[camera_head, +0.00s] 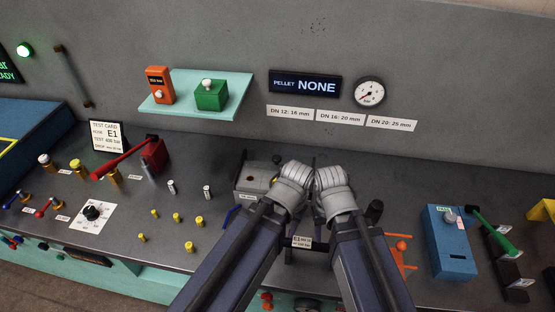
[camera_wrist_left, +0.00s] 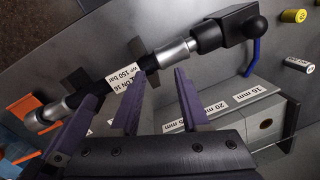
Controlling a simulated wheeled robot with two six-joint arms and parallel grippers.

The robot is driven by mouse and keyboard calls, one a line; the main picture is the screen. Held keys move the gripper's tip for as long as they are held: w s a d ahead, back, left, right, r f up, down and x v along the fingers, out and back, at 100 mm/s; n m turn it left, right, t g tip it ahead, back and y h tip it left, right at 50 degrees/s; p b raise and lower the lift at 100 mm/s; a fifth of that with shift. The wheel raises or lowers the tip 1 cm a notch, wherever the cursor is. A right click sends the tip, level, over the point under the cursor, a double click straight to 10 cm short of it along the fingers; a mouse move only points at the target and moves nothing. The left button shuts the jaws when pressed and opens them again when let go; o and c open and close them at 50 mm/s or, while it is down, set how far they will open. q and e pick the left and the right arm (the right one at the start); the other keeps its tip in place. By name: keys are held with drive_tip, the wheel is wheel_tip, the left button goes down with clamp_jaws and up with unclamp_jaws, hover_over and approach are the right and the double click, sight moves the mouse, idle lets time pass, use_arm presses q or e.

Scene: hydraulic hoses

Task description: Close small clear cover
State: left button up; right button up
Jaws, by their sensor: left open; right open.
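I cannot make out a small clear cover in either view. A hose assembly (camera_wrist_left: 180,52) with metal ferrules and a white label lies across the left wrist view; the label also shows in the head view (camera_head: 303,242) between my forearms. My left gripper (camera_wrist_left: 158,85) is open, its purple fingers in front of the hose in that view; I cannot tell whether they touch it. My right gripper (camera_head: 335,190) is beside the left one at bench centre in the head view. It is open, with its fingertips mostly hidden by the wrist.
A grey box (camera_head: 252,182) stands behind my left wrist. Orange stand (camera_head: 402,246) and blue box (camera_head: 450,245) are at right. Yellow pegs (camera_head: 177,217), a dial (camera_head: 92,212) and a red lever (camera_head: 125,157) are at left. A teal shelf (camera_head: 160,106) juts from the wall.

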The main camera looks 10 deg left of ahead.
sight(281, 155)
use_arm(q)
drive_tip(key=w+r+p, duration=0.3)
drive_tip(key=w, duration=0.1)
drive_tip(key=w+a+r+t+p, duration=0.1)
drive_tip(key=w+r+p, duration=0.2)
drive_tip(key=w, duration=0.2)
drive_tip(key=w+r+n+t+h+p, duration=0.1)
drive_tip(key=w+r+p, duration=0.1)
drive_tip(key=w, duration=0.3)
drive_tip(key=shift+w+a+r+p, duration=0.15)
drive_tip(key=shift+r+p, duration=0.25)
drive_tip(key=shift+r, duration=0.15)
drive_tip(key=c, duration=0.6)
drive_tip(key=w+a+r+p, duration=0.1)
drive_tip(key=w+r+p, duration=0.1)
drive_tip(key=w, duration=0.2)
drive_tip(key=w+a+r+t+p, duration=0.1)
drive_tip(key=w+a+r, duration=0.1)
drive_tip(key=w, duration=0.2)
drive_tip(key=w+a+r+n+t+p, duration=0.1)
drive_tip(key=w+r+p, duration=0.1)
drive_tip(key=w, duration=0.2)
drive_tip(key=shift+a+r+h+p, duration=0.3)
drive_tip(key=shift+r+h, duration=0.05)
drive_tip(key=shift+h, duration=0.05)
clamp_jaws()
drive_tip(key=shift+f, duration=0.15)
